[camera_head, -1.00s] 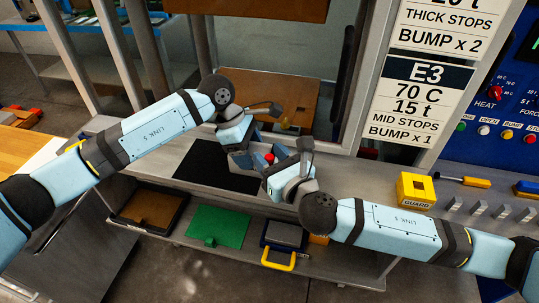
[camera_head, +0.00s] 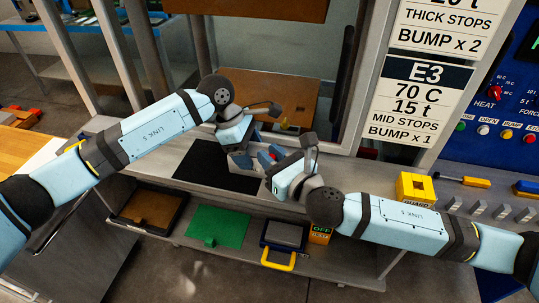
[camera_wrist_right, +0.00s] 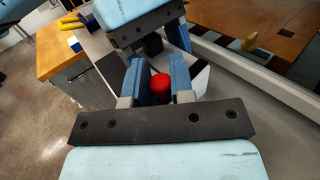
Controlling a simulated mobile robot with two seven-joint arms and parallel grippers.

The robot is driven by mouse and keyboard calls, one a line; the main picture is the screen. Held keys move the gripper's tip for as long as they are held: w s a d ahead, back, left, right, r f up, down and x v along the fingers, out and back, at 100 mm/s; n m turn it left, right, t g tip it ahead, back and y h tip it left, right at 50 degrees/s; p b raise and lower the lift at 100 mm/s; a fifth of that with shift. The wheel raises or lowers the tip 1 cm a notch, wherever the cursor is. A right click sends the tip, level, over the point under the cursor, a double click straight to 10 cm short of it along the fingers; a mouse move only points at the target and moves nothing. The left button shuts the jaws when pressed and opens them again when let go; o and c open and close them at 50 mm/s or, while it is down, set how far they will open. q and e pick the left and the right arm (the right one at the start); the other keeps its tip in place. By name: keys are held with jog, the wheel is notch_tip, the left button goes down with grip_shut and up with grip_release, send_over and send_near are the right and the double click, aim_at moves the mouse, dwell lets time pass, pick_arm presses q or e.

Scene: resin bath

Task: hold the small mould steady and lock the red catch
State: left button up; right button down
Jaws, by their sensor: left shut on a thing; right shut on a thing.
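The small mould is a grey block (camera_head: 238,160) on the bench, at the edge of a black mat, partly hidden by my grippers. My left gripper (camera_head: 250,150) is shut on it from behind and left. The red catch (camera_wrist_right: 160,86) is a round red knob that shows between the blue fingers of my right gripper (camera_wrist_right: 160,88) in the right wrist view. My right gripper is shut on it. In the head view the right gripper (camera_head: 272,165) covers most of the catch. Whether the catch is locked cannot be told.
The black mat (camera_head: 212,168) lies left of the mould. A yellow guard block (camera_head: 415,188) and a yellow-handled tool (camera_head: 470,181) are on the bench at right. The shelf below holds a green plate (camera_head: 220,226) and a yellow-handled mould (camera_head: 283,240). A press frame rises behind.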

jog(key=n+g+y, duration=0.1)
jog(key=d+n+g+y, duration=0.1)
jog(key=g+y, duration=0.1)
jog(key=n+g+y, duration=0.1)
jog(key=n, duration=0.1)
jog(key=shift+d+y, duration=0.3)
jog(key=shift+d, duration=0.05)
jog(key=shift+w+d+n+g+y, duration=0.1)
jog(key=shift+d+n+g+y, duration=0.1)
jog(key=shift+n+g+y, duration=0.55)
jog(key=shift+w+d+n+g+y, duration=0.15)
jog(key=shift+n+g, duration=0.3)
jog(key=shift+g, duration=0.6)
jog(key=shift+d+n+g+y, duration=0.2)
jog(key=shift+n+g+y, duration=0.3)
jog(key=shift+g, duration=0.4)
jog(key=c, duration=1.1)
grip_release()
jog(key=shift+o, duration=0.2)
jog(key=v, duration=1.2)
jog(key=shift+d+r, duration=0.1)
jog(key=shift+r, duration=0.05)
